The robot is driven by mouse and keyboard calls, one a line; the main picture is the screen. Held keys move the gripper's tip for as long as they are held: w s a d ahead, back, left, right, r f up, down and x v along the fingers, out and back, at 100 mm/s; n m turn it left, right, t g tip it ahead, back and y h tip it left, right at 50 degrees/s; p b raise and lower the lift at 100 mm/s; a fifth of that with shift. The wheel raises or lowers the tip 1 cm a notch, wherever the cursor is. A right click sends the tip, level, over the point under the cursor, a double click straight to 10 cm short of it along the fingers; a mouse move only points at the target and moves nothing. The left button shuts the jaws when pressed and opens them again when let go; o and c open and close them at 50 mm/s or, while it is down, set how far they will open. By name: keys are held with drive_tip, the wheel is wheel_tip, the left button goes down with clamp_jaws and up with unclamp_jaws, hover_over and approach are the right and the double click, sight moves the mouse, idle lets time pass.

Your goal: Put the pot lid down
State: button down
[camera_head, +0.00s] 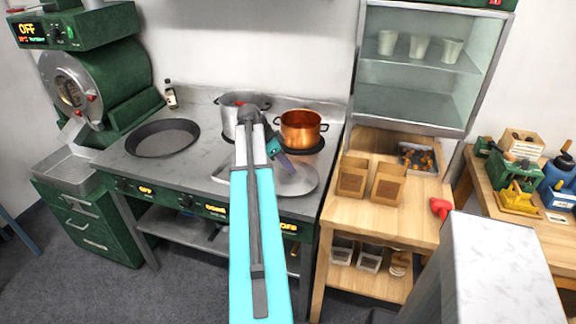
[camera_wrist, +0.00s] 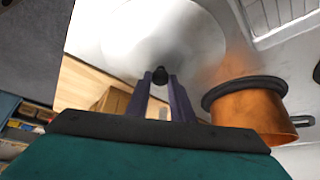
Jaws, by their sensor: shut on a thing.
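The pot lid (camera_head: 298,182) is a round silver disc over the front right of the stove top, in front of the copper pot. In the wrist view its pale disc (camera_wrist: 163,35) fills the upper middle. Its black knob (camera_wrist: 160,74) sits between the two purple fingers of my gripper (camera_wrist: 160,80). My gripper (camera_head: 288,168) is shut on the knob. I cannot tell whether the lid touches the stove top or hangs just above it. My arm hides part of the lid's left side in the head view.
The copper pot (camera_head: 301,133) stands open behind the lid and shows close by in the wrist view (camera_wrist: 250,110). A steel pot (camera_head: 229,119) is behind my arm. A black pan (camera_head: 163,139) lies left on the stove (camera_head: 118,162).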

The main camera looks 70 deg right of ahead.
drive_tip(key=shift+f, duration=0.5)
drive_tip(key=shift+f, duration=0.15)
drive_tip(key=c, duration=1.6)
unclamp_jaws()
drive_tip(key=shift+o, duration=0.2)
drive_tip(key=shift+r, duration=0.2)
drive_tip(key=b+v, duration=0.2)
drive_tip(key=v, duration=1)
